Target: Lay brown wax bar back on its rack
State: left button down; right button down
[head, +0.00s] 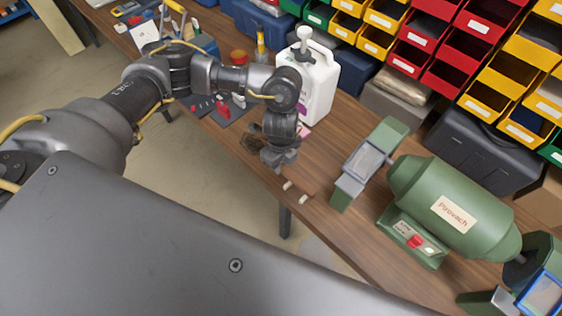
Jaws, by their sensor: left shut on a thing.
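My left gripper (281,160) points down over the front edge of the workbench, in front of the white jug. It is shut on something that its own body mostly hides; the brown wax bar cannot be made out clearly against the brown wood. Two short pale pegs, one nearer the gripper (287,185) and one nearer the bench edge (303,199), show just below and to the right of the fingers. They may belong to the rack, but I cannot tell whether the bar touches them. My right gripper is not in view.
A white jug (318,88) stands close behind the gripper. A green bench grinder (450,210) stands to the right. Colored bins line the back. Bare wood (335,150) lies between jug and grinder.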

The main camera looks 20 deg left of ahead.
pick_arm(q)
notch_tip(320, 180, down, 2)
jog(key=shift+f+b, duration=0.1)
jog(key=shift+b, duration=0.9)
jog(key=shift+f+b, duration=0.6)
jog(key=shift+f, duration=0.45)
jog(key=c, duration=1.2)
grip_release()
jog(key=shift+o, duration=0.2)
notch_tip(320, 180, up, 11)
jog(key=shift+f, duration=0.1)
jog(key=shift+a, duration=0.1)
